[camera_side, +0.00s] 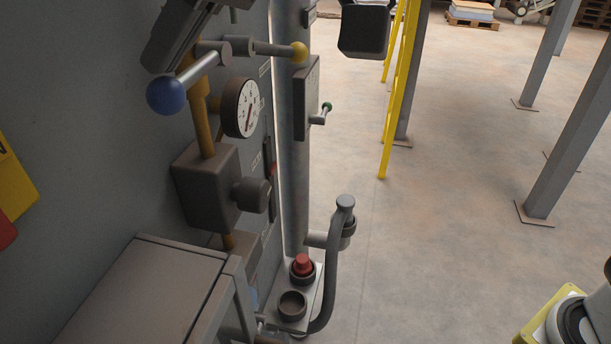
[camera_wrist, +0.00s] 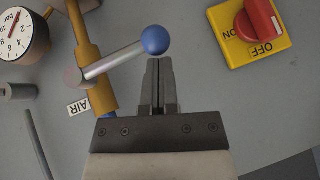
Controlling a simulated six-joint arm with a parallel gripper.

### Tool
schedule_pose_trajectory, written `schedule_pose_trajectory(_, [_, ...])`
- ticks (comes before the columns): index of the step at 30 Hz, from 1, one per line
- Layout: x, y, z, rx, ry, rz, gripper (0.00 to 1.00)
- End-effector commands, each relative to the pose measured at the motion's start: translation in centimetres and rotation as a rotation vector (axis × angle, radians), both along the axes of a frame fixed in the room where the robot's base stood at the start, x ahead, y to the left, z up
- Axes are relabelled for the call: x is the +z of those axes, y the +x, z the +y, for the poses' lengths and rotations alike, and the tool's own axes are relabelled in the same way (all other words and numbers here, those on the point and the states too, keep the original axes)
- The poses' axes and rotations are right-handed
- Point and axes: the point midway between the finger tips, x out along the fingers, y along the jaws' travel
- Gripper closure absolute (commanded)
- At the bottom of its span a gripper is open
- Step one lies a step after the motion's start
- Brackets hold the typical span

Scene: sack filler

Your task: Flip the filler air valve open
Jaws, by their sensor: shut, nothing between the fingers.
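The air valve is a grey hub and lever on an orange pipe (camera_wrist: 95,60), with an AIR label beside it in the wrist view. Its lever (camera_wrist: 115,62) stands out across the pipe and ends in a blue ball (camera_wrist: 154,40). In the side view the blue ball (camera_side: 166,95) is at the upper left, with the pipe (camera_side: 202,120) to its right. My gripper (camera_wrist: 159,62) is shut and empty, its tips close beside the ball. Whether they touch is unclear. In the side view my gripper (camera_side: 160,58) comes down from the top edge, above the ball.
A pressure gauge (camera_side: 241,107) sits right of the valve. A yellow-ball handle (camera_side: 299,52) is near it. A red switch on a yellow ON/OFF plate (camera_wrist: 284,48) is at the wrist view's upper right. A grey box (camera_side: 145,290) juts out below.

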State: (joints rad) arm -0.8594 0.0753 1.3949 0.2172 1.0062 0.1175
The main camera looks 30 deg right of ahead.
Motion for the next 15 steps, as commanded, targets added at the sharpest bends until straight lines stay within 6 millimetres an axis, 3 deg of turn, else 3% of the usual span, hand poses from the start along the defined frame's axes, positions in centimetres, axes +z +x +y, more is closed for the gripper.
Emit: schedule_pose_trajectory(15, [-2.0, -0.5, 0.4, 0.001, -0.003, 0.003, 1.00])
